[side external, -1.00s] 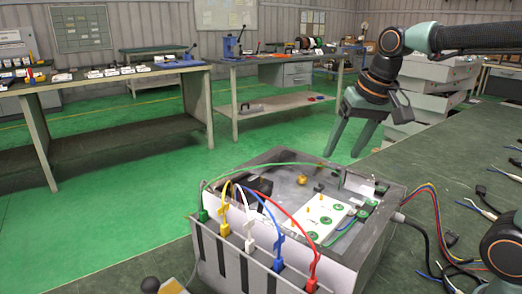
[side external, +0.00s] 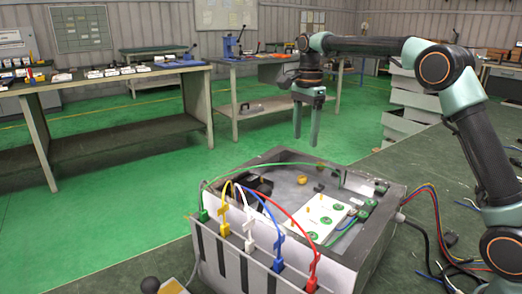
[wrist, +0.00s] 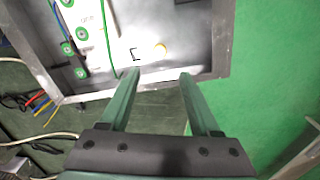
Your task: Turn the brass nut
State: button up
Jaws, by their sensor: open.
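The brass nut (side external: 302,180) sits on the grey floor of the open metal box (side external: 262,160). My gripper (side external: 306,141) is open and empty. Its fingers point down above the box, apart from the nut. In the wrist view, both green fingers (wrist: 158,74) are spread with a clear gap between them.
A white panel (side external: 308,222) with green terminals lies beside the nut. A green wire (side external: 262,164) arches over the box. White, yellow, blue and red leads (side external: 290,210) loop along its front edge. Loose cables (side external: 448,240) lie on the bench at right. The air above the nut is clear.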

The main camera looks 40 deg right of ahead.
aim_at(302, 177)
notch_tip(302, 177, down, 12)
jog(key=shift+r, duration=0.25)
dwell(0.3)
grip_shut()
